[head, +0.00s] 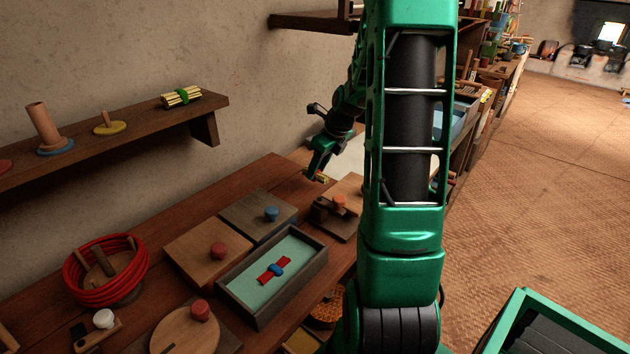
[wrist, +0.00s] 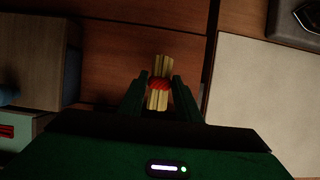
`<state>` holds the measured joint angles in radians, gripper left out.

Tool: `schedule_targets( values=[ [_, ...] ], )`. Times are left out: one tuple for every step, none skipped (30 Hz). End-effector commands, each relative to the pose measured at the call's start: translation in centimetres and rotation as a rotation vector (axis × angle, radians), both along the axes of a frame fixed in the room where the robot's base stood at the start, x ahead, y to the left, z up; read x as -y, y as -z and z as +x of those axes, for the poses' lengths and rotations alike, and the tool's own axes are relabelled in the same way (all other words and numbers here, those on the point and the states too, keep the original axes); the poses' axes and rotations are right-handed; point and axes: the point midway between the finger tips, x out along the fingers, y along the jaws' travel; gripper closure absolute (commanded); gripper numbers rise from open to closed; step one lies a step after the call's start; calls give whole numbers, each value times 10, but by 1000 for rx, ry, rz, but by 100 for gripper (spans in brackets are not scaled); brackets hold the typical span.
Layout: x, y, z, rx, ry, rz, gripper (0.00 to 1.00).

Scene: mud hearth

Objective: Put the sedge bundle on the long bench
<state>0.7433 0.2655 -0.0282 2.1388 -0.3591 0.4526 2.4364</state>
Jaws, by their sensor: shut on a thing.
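My gripper (head: 317,176) is over the far part of the long bench (head: 285,172), a reddish-brown plank surface along the wall. In the wrist view my gripper (wrist: 159,88) is shut on the sedge bundle (wrist: 160,70), pale yellow stalks with a red band round the middle. The bundle's tip (head: 323,179) shows small in the head view; the rest is hidden by the gripper. Bare bench planks (wrist: 120,60) lie beneath it in the wrist view. I cannot tell whether the bundle touches the bench.
A green-banded bundle (head: 181,97) lies on the wall shelf (head: 150,118). A pale panel (wrist: 262,100) lies to the right in the wrist view.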

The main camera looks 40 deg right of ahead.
Motion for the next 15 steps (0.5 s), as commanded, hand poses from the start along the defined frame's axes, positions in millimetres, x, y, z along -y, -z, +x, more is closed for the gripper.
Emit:
schedule_targets(
  values=[
    [3, 1, 0, 0, 1, 0, 91],
    [4, 2, 0, 0, 1, 0, 91],
    [4, 4, 0, 0, 2, 1, 91],
    [4, 6, -1, 0, 2, 1, 91],
    [5, 8, -1, 0, 2, 2, 91],
    [5, 12, -1, 0, 2, 2, 91],
    [4, 16, -1, -1, 2, 2, 91],
    [4, 20, -1, -1, 2, 3, 91],
    [4, 26, -1, -1, 2, 3, 91],
    [4, 31, -2, -3, 2, 4, 91],
    [4, 35, -2, -3, 2, 4, 91],
    [4, 39, -1, 0, 2, 2, 91],
    [4, 41, -1, 0, 2, 2, 91],
    [4, 42, -1, 0, 2, 2, 91],
    [4, 42, -1, 1, 2, 1, 91]
  ],
)
